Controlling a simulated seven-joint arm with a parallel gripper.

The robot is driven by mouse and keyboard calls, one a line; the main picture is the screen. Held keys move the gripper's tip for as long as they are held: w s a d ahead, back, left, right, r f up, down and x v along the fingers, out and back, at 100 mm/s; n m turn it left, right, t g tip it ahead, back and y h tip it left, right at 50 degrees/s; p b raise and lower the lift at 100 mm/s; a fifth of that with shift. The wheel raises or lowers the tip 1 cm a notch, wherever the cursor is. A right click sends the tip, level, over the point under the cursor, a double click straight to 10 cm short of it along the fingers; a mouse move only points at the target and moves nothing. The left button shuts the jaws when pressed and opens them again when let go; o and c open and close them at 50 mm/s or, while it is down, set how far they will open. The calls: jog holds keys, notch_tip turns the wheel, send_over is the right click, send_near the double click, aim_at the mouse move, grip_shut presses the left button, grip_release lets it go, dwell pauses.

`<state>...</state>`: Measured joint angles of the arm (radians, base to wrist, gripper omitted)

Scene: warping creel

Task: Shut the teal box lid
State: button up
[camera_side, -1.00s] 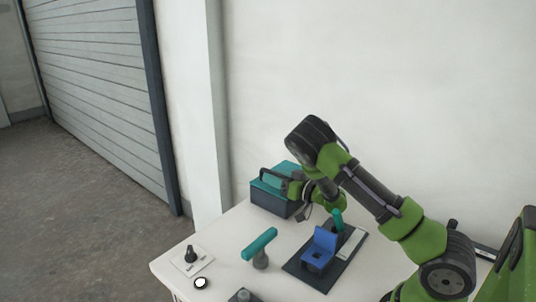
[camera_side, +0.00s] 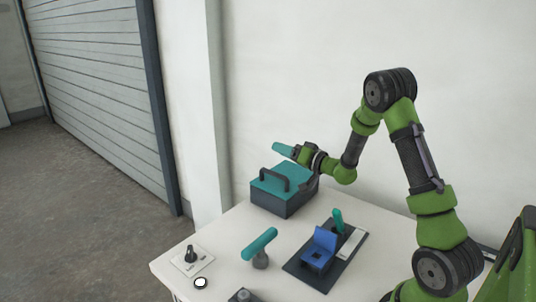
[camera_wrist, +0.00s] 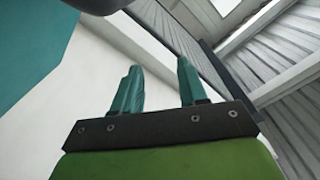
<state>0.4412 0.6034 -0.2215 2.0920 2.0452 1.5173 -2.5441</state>
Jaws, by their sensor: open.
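The teal box (camera_side: 284,204) stands at the back left of the white table, with a dark body. Its teal lid (camera_side: 286,184) lies flat on top and looks shut; I see no clear gap. A black handle (camera_side: 273,178) stands on the lid. My gripper (camera_side: 284,149) is just above the back of the lid, fingers pointing left, with nothing between them. In the wrist view my gripper (camera_wrist: 158,88) shows two teal fingers apart. A teal surface (camera_wrist: 25,45), probably the lid, fills the left there. Whether the gripper touches the lid cannot be told.
A blue block-like fixture (camera_side: 319,250) with a teal lever (camera_side: 338,220) sits on a dark plate. A teal T-shaped handle (camera_side: 260,243) and a black knob on a pale plate (camera_side: 191,257) stand nearer. The wall (camera_side: 300,80) is close behind the box.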

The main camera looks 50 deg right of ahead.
jog(key=d+r+m, duration=0.3)
jog(key=d+m, duration=0.3)
jog(key=d, duration=0.3)
jog(key=d+r+m, duration=0.2)
jog(key=d+m, duration=0.5)
jog(key=d, duration=0.1)
jog(key=s, duration=1.7)
jog(key=shift+d, duration=0.2)
jog(key=a+f+n+g+y, duration=0.25)
jog(key=a+g, duration=0.25)
jog(key=a, duration=0.5)
jog(key=a+f+n+g+y, duration=0.1)
jog(key=a+f+g+y, duration=0.3)
jog(key=a, duration=0.7)
jog(key=s+a+r+n+h, duration=0.1)
jog(key=s+a+r+n, duration=0.1)
jog(key=a, duration=0.5)
jog(key=s+a+r+n+g+h, duration=0.1)
jog(key=s+a+r+n+h, duration=0.1)
jog(key=a+n, duration=0.4)
jog(key=s+a+r+n+h, duration=0.1)
jog(key=s+a+r+n, duration=0.3)
jog(key=a, duration=0.3)
jog(key=shift+s+a+r+n+g, duration=0.2)
jog(key=shift+a+r+n+g, duration=0.3)
jog(key=shift+r, duration=0.35)
